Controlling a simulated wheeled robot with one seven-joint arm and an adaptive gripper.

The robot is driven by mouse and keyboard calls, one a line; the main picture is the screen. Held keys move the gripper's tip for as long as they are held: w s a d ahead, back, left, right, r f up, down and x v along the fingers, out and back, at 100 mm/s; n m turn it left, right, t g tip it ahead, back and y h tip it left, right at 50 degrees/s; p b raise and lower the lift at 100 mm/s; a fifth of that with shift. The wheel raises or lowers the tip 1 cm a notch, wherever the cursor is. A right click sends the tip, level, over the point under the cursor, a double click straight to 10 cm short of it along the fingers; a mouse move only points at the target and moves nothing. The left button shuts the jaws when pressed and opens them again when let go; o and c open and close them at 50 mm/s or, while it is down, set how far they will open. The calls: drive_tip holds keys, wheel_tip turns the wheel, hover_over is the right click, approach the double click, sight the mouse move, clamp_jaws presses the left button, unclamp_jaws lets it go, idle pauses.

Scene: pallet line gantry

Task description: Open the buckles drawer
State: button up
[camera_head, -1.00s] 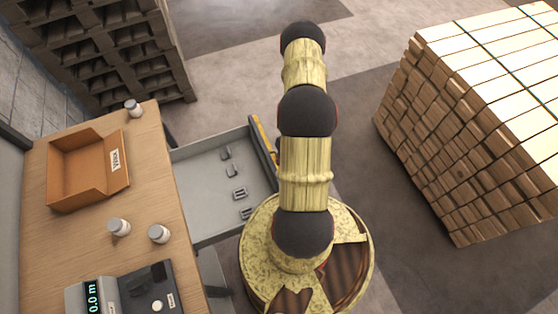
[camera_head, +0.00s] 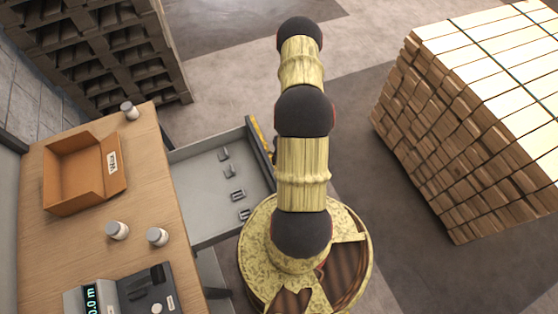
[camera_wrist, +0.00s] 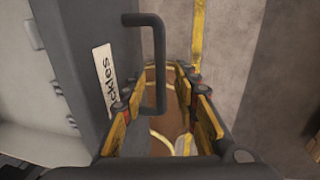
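The buckles drawer (camera_head: 205,212) is grey and stands pulled out from the wooden table in the head view, with several small metal buckles (camera_head: 237,195) inside. In the wrist view its dark front (camera_wrist: 75,50) carries a white label (camera_wrist: 105,78) with "ckles" readable. A dark bar handle (camera_wrist: 159,60) stands out from the front. My gripper (camera_wrist: 164,72) is open, its yellow fingers apart on either side of the handle's lower part, with gaps showing. My arm hides part of the drawer's near right side in the head view.
The wooden table (camera_head: 85,240) holds an open cardboard box (camera_head: 70,190), white jars (camera_head: 117,230) and a device with a display (camera_head: 92,300). A dark pallet rack (camera_head: 100,55) stands behind. A timber stack (camera_head: 470,130) stands at right, with bare floor between.

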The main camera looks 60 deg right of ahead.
wheel_tip(320, 180, up, 11)
drive_tip(key=s+d, duration=0.1)
drive_tip(key=shift+d+f, duration=0.15)
drive_tip(key=shift+d, duration=0.15)
drive_tip(key=shift+s, duration=0.1)
idle(0.3)
drive_tip(key=s+a+r+n+y, duration=0.2)
drive_tip(key=a+r+n, duration=0.1)
drive_tip(key=a+n, duration=0.55)
drive_tip(key=w+a+r+n+h+b, duration=0.1)
drive_tip(key=w+a+r+n+b, duration=0.1)
drive_tip(key=a+r+n, duration=0.55)
drive_tip(key=w+a+r+n+h+b, duration=0.1)
drive_tip(key=a+r+n+b, duration=0.15)
drive_tip(key=r+n, duration=0.9)
drive_tip(key=w+a+r+n+h+b, duration=0.1)
drive_tip(key=w+a+r+n+b, duration=0.1)
drive_tip(key=a+r+n, duration=0.6)
drive_tip(key=s+a+r+n+t+b, duration=0.1)
drive_tip(key=a+r+n+t+b, duration=0.3)
drive_tip(key=a+r+n, duration=0.3)
drive_tip(key=a+r, duration=0.4)
drive_tip(key=shift+s+h, duration=0.15)
drive_tip(key=shift+h, duration=0.25)
